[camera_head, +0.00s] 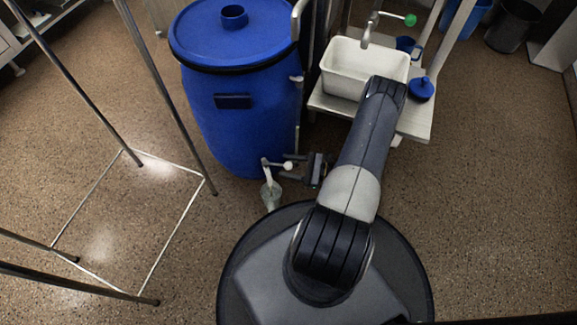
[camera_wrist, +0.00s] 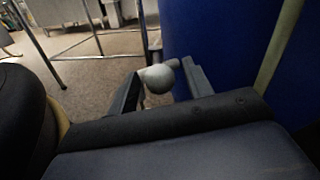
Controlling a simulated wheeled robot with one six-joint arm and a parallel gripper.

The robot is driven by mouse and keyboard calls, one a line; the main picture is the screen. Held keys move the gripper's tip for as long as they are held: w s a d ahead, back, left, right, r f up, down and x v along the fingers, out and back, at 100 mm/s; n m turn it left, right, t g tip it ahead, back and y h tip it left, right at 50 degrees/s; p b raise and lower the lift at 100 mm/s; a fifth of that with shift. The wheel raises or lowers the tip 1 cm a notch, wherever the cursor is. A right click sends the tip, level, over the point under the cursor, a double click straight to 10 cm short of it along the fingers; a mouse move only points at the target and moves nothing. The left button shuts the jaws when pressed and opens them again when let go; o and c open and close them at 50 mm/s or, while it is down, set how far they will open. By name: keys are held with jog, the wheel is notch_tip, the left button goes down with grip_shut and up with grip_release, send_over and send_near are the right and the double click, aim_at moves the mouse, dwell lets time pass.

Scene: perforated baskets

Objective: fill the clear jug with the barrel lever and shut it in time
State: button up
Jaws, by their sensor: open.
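The blue barrel (camera_head: 240,115) stands upright on the floor, lid on. A pale tap with a lever (camera_head: 276,164) sticks out low at its front, ending in a round whitish knob (camera_wrist: 158,78). A small clear, greenish jug (camera_head: 270,195) is below the tap's spout; its fill level is too small to tell. My gripper (camera_head: 284,167) is open at the lever's right side. In the wrist view, the knob shows between my gripper's two spread fingers (camera_wrist: 163,68); I cannot tell whether either touches it.
A white basin (camera_head: 345,72) stands on a pale bench (camera_head: 415,122) behind my arm, under a metal faucet (camera_head: 366,38) with a green knob. A blue lidded pot (camera_head: 421,89) stands beside it. A thin metal frame (camera_head: 130,45) stands at the left. Floor (camera_head: 480,190) at the right is clear.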

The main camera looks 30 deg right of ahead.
jog(key=shift+w+a, duration=0.15)
jog(key=shift+w, duration=0.05)
jog(key=shift+c, duration=0.5)
grip_shut()
